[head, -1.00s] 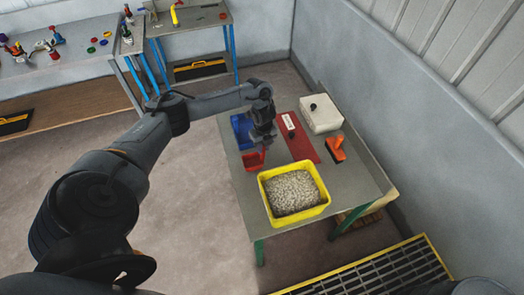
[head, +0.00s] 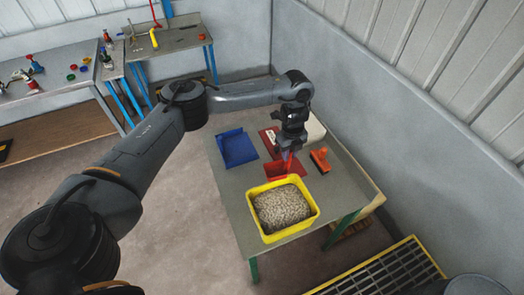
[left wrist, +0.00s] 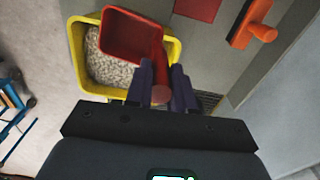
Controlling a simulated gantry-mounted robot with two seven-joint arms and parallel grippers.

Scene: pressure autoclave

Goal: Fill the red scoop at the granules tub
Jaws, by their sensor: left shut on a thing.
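The red scoop (head: 277,170) hangs by its handle from my left gripper (head: 288,152), just behind the yellow granules tub (head: 252,222) in the head view. The tub is full of pale granules (head: 281,207). In the left wrist view my left gripper (left wrist: 163,75) is shut on the handle of the red scoop (left wrist: 130,36). The scoop overlaps the far part of the tub (left wrist: 172,50) there and covers some granules (left wrist: 108,70). Its visible inside is bare red. Whether it touches the tub's rim I cannot tell. My right gripper is out of view.
On the same table stand a blue tray (head: 237,149), a red mat (head: 267,136), a white box (head: 314,128) and an orange handled tool (head: 320,160). A wall (head: 400,150) runs along the right. Other workbenches stand at the back left.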

